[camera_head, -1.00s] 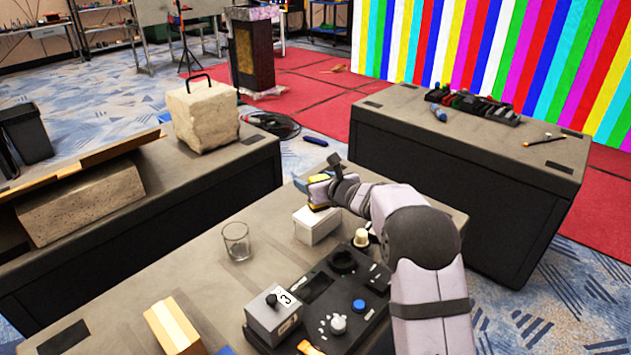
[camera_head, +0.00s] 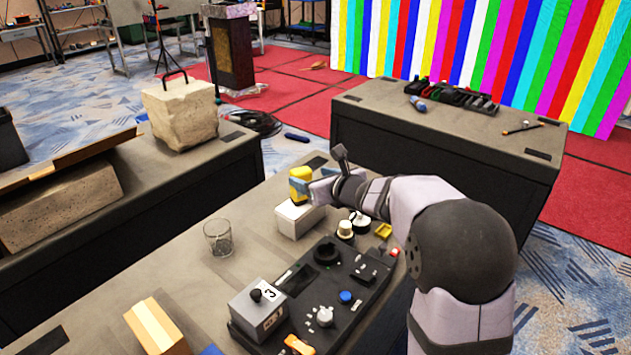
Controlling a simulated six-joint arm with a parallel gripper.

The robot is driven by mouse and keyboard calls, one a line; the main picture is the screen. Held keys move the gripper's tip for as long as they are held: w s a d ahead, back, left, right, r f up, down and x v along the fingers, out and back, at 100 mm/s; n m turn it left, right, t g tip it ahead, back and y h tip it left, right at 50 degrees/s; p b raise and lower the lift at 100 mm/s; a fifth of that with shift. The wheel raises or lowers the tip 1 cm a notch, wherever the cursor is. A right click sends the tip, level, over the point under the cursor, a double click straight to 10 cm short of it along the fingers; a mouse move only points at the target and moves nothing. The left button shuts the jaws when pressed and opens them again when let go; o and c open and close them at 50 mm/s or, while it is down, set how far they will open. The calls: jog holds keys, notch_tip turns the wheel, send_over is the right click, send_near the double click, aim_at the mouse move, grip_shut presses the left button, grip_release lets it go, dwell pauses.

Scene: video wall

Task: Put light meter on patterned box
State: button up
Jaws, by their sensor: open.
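A small yellow block-shaped thing (camera_head: 300,173), which I take to be the light meter, stands on a small whitish box (camera_head: 294,222). I take that box to be the patterned box, though no clear pattern shows at this size. The box rests on the grey table. My gripper (camera_head: 313,184) is open, at the right side of the yellow thing, with its blue-tipped fingers close to it. One finger covers the lower part of the yellow thing. I cannot tell whether the fingers touch it.
A clear glass (camera_head: 218,238) stands left of the box. A tan block (camera_head: 157,328) lies at the front left. The table between glass and box is clear.

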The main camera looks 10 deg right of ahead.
jog(key=shift+v, duration=0.8)
jog(key=shift+d, duration=0.1)
